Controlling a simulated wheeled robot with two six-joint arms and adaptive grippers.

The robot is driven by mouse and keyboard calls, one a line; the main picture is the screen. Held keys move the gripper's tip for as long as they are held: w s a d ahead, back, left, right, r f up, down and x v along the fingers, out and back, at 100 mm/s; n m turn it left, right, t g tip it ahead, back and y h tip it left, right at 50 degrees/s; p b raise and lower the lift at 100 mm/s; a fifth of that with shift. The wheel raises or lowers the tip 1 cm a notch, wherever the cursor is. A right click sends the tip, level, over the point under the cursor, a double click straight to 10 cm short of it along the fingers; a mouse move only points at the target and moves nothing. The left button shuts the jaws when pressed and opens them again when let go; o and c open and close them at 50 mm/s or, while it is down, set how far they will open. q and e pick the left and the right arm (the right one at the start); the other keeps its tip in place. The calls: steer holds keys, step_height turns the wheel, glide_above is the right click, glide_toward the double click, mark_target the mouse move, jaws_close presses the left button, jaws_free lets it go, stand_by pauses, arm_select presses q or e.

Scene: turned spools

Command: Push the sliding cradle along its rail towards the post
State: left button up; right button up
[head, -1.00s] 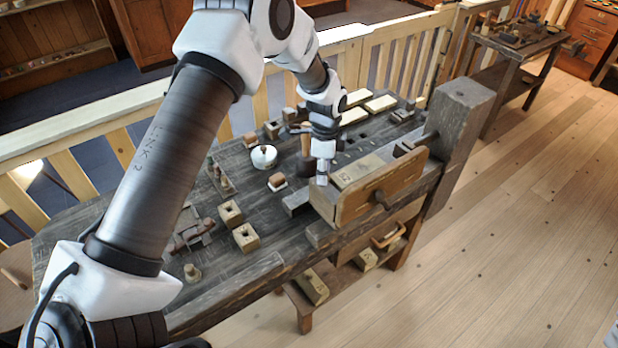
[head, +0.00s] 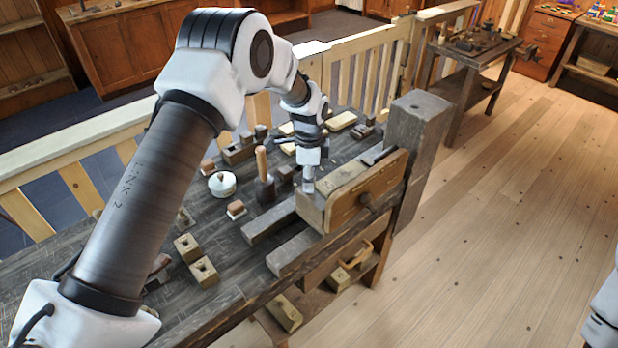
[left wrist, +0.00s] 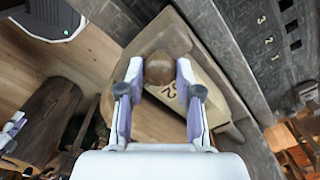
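The sliding cradle (head: 345,192) is a wooden carriage with a tan front board and a round knob. It sits on the dark rail (head: 270,222), near the thick grey post (head: 418,120) at the bench's right end. My left gripper (head: 308,186) points down at the cradle's left end; contact cannot be told for sure. The gap between cradle and post is partly hidden. My right gripper is out of view.
A mallet (head: 262,165), a white round pot (head: 222,184) and several small wooden blocks (head: 203,271) stand on the bench left of the rail. A picket fence (head: 75,185) runs behind. The floor (head: 500,230) at right is clear.

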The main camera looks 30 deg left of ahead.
arm_select(q)
steer(key=o, duration=0.4)
steer(key=shift+w+r, duration=0.1)
steer(key=shift+r, duration=0.05)
steer(key=shift+c, duration=0.2)
steer(key=shift+d, duration=0.15)
step_height(320, 180, up, 12)
